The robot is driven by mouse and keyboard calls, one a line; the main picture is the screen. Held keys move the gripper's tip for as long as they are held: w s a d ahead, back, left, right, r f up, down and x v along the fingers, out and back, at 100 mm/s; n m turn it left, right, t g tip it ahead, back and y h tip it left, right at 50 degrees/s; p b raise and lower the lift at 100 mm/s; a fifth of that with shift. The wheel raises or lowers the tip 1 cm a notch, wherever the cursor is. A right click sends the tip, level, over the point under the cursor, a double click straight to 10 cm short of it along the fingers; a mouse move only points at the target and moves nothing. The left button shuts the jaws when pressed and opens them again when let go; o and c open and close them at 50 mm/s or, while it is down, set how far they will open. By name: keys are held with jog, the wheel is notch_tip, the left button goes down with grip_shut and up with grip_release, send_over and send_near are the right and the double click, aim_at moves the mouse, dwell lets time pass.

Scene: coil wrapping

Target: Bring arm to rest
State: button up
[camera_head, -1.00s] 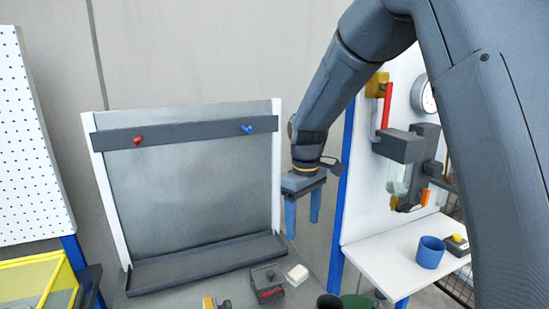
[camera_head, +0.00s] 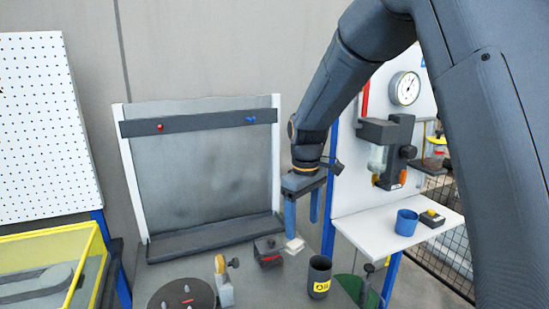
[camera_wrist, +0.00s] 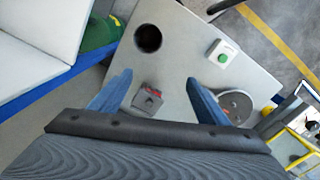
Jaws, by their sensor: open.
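My gripper (camera_head: 302,213) hangs from my arm with its two blue fingers pointing down and spread apart. It is open, with nothing between the fingers. In the wrist view the two blue fingers (camera_wrist: 158,98) are well apart above the grey work table (camera_wrist: 180,55).
A white shelf (camera_head: 378,225) with a blue cup (camera_head: 407,222) is at right. A yellow-framed bin (camera_head: 92,262) is at left.

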jog(key=s+d+f+m+b, duration=0.4)
jog(key=s+d+f+b, duration=0.1)
jog(key=s, duration=0.4)
jog(key=s+d+f+m+t+b, duration=0.1)
jog(key=s+d+f+m+b, duration=0.4)
jog(key=s+f, duration=0.4)
jog(key=shift+s+d+f, duration=0.3)
jog(key=shift+s+d, duration=0.05)
jog(key=shift+d, duration=0.55)
